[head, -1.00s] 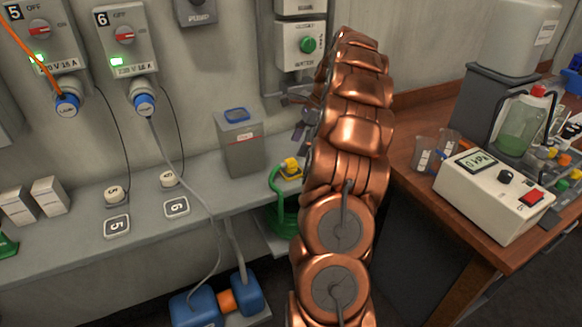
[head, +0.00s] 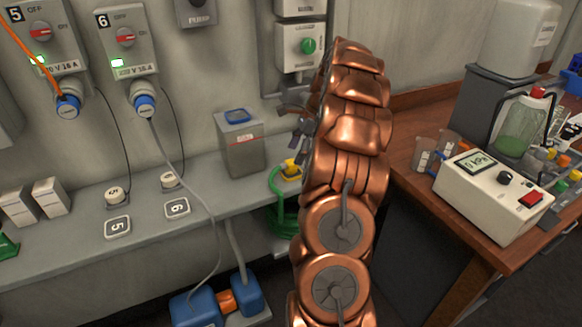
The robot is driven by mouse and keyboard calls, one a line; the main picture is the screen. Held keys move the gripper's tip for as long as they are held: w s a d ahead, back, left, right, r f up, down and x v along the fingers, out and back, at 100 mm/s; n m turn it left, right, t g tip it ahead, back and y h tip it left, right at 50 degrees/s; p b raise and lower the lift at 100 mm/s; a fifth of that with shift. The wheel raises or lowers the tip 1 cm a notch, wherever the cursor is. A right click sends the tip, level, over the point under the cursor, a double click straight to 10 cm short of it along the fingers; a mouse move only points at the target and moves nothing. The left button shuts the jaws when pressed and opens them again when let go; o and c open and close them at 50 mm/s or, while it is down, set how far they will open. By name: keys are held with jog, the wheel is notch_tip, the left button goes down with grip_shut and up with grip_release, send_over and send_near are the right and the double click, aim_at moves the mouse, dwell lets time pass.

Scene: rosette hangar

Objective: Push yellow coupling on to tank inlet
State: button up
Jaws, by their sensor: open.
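The yellow coupling (head: 291,169) is at the end of the green hose (head: 274,192), at the shelf's right end beside my arm. It is small and partly hidden by the arm, so I cannot tell whether it is seated on an inlet. A grey tank (head: 240,150) with a blue cap stands upright on the shelf, left of the coupling. No inlet on it can be made out. My gripper (head: 293,118) shows only in part at the left edge of my copper arm. It is open, above the coupling and apart from it, with nothing seen between its fingers.
A grey shelf (head: 145,222) runs along the wall below sockets with plugged cables. A wooden bench (head: 412,190) at right holds a white meter (head: 490,195), beakers and bottles. Blue plugs (head: 195,308) lie low in front. Free room lies left of the tank.

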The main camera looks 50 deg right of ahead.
aim_at(292, 162)
jog(key=shift+p+x, duration=0.75)
jog(key=shift+x, duration=1.85)
jog(key=shift+d, duration=0.15)
jog(key=c, duration=1.1)
